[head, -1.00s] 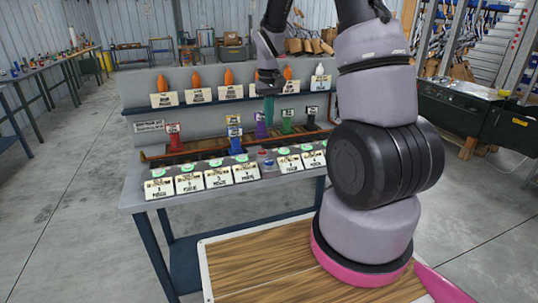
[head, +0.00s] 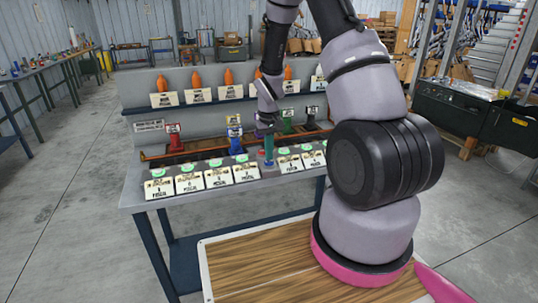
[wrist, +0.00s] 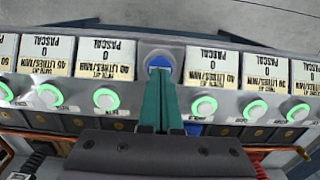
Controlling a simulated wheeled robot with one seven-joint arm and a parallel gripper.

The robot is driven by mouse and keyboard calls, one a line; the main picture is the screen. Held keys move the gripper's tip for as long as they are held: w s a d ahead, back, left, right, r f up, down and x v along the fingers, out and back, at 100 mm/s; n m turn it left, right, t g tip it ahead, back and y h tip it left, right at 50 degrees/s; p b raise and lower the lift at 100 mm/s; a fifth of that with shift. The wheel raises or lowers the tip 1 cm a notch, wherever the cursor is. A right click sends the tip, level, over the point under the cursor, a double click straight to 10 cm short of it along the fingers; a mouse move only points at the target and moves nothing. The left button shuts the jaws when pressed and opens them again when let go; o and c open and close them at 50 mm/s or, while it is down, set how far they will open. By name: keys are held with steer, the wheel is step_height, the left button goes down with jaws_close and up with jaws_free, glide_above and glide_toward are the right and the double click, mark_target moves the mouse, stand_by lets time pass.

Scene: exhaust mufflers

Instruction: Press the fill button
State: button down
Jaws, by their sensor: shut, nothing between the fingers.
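A blue round button (wrist: 159,62) sits in a grey housing in the gap between the two groups of label plates in the wrist view. My gripper (head: 268,163), with teal fingers, is shut and points down over this housing. In the wrist view the fingertips (wrist: 160,76) overlap the near edge of the blue button; I cannot tell whether they touch it. White buttons with lit green rings (wrist: 107,99) line the panel on both sides. No readable label marks one as the fill button. The fingers hide part of the housing.
The sloped panel carries a row of white label plates (head: 218,177) on a grey bench (head: 133,201). Red (head: 174,142), blue and green valve pieces stand behind it. Orange bottles (head: 195,82) stand on the shelf above.

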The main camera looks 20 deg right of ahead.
steer(key=shift+f, duration=0.4)
steer(key=shift+s+f, duration=0.1)
steer(key=shift+f, duration=0.4)
steer(key=shift+s+f, duration=0.15)
steer(key=shift+f, duration=0.2)
steer(key=shift+r, duration=0.25)
step_height(320, 180, up, 14)
steer(key=shift+w, duration=0.3)
